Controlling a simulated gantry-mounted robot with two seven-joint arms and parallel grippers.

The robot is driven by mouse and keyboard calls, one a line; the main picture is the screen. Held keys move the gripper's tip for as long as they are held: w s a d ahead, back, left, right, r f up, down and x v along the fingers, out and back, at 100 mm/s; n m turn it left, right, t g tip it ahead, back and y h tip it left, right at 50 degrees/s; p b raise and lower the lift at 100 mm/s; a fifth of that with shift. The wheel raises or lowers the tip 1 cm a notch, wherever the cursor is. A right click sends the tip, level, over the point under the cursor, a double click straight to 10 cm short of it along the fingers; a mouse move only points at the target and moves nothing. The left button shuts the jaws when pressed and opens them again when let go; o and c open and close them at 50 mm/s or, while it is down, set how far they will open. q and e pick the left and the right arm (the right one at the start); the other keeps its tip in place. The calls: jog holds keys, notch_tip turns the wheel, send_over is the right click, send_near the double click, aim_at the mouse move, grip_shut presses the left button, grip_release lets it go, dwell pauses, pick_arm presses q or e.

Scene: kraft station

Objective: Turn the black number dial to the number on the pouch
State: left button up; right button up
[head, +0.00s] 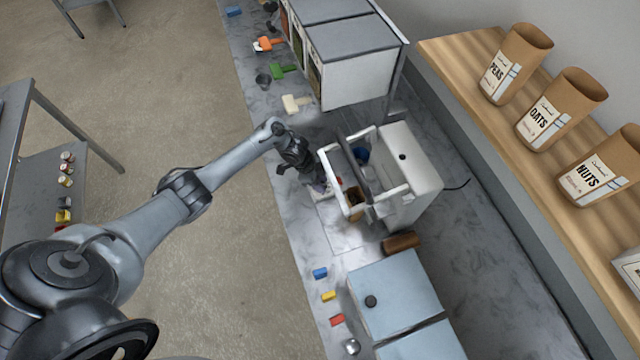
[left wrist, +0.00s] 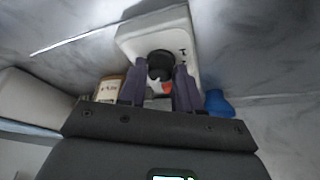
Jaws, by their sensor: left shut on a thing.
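The black number dial (left wrist: 160,62) sits on a white panel (left wrist: 178,22) in the left wrist view, with small dark marks beside it. My left gripper (left wrist: 160,82) has a purple-grey finger on each side of the dial and is shut on it. In the head view the left gripper (head: 318,187) is low at the front of the white machine (head: 408,165), and the dial is hidden there. A brown pouch (head: 355,200) stands inside the machine's frame. Its pale label shows in the left wrist view (left wrist: 107,88), too small to read surely. My right gripper is not in view.
A blue object (head: 360,155) is inside the machine's frame. A brown cylinder (head: 401,243) lies beside the machine. A light blue box (head: 395,290) and small coloured blocks (head: 328,296) are nearer. Dispenser bins (head: 350,60) stand beyond. Kraft bags (head: 548,110) stand on the wooden shelf.

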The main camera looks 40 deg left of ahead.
pick_arm(q)
jog(key=shift+a+f+m+g+b, duration=0.1)
jog(key=shift+m+g+b, duration=0.6)
jog(key=shift+m+b, duration=1)
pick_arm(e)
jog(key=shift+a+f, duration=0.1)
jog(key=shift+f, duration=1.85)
pick_arm(q)
jog(key=o, duration=1)
jog(key=shift+w, duration=0.1)
jog(key=shift+h, duration=0.3)
pick_arm(e)
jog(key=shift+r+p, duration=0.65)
jog(key=shift+p, duration=0.1)
pick_arm(q)
jog(key=shift+v, duration=5.45)
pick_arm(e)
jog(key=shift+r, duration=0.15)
